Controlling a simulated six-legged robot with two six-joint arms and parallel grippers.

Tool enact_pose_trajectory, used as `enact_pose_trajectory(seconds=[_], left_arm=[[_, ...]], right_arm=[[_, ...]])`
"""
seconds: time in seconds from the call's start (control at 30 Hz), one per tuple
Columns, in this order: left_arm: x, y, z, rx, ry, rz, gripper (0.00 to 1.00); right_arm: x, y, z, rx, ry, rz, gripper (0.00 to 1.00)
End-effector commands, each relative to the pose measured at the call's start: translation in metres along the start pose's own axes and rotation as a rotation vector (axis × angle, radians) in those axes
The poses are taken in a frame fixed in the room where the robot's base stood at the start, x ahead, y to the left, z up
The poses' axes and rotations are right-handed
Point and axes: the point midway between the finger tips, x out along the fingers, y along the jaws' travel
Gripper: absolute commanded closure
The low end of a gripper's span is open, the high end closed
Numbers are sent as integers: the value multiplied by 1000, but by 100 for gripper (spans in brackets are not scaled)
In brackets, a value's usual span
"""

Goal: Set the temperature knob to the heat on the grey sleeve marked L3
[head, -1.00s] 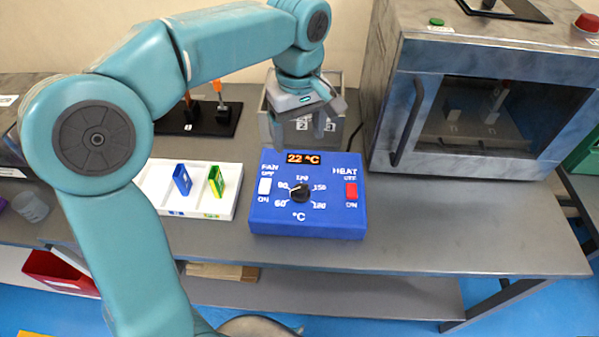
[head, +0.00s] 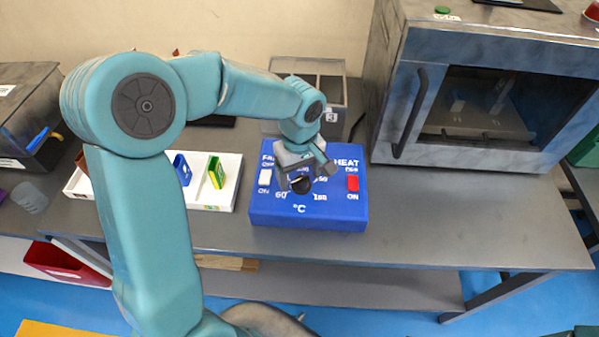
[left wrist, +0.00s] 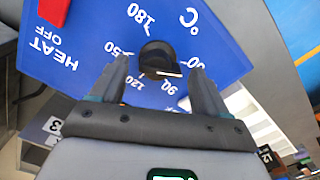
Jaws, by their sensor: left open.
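The blue control box (head: 262,213) stands on the grey table with a printed temperature dial. Its black knob (left wrist: 157,58) shows in the left wrist view, its white mark pointing between 60 and 90. In the head view the knob (head: 301,186) is partly hidden by my left gripper (head: 305,180). That gripper is open above the dial; in the left wrist view its fingers (left wrist: 160,72) stand either side of the knob, with no clear contact. I cannot make out a grey sleeve marked L3. My right gripper is out of view.
A white tray (head: 228,200) with a blue piece (head: 182,170) and a green-yellow piece (head: 216,172) is left of the box. A clear bin (head: 340,98) stands behind. The oven (head: 390,95) is at right. The red switch (head: 352,183) is close to my gripper.

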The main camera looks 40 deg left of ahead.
Motion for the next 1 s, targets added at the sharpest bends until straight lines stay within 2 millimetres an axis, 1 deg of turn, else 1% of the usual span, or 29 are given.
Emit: enact_pose_trajectory(seconds=[0.1, 0.3, 0.33, 0.37, 0.4, 0.47, 0.5, 0.77, 1.0], left_arm=[[4, 0, -1, 0, 0, 0, 24], [4, 1, -1, 0, 0, 1, 24], [4, 1, -1, 0, 0, 1, 31], [4, 1, -1, 0, 0, 1, 41], [4, 1, -1, 0, 0, 1, 54], [4, 0, -1, 0, 0, 1, 73], [4, 1, -1, 0, 1, 1, 81], [4, 1, -1, 8, 1, 1, 80], [4, 1, -2, 94, 1, 1, 80]], right_arm=[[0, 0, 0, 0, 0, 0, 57], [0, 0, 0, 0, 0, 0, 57], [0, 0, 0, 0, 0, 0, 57], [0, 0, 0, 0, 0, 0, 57], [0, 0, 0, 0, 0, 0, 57], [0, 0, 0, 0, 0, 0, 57], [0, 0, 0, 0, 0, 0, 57], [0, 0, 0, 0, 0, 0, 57], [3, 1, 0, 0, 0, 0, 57]])
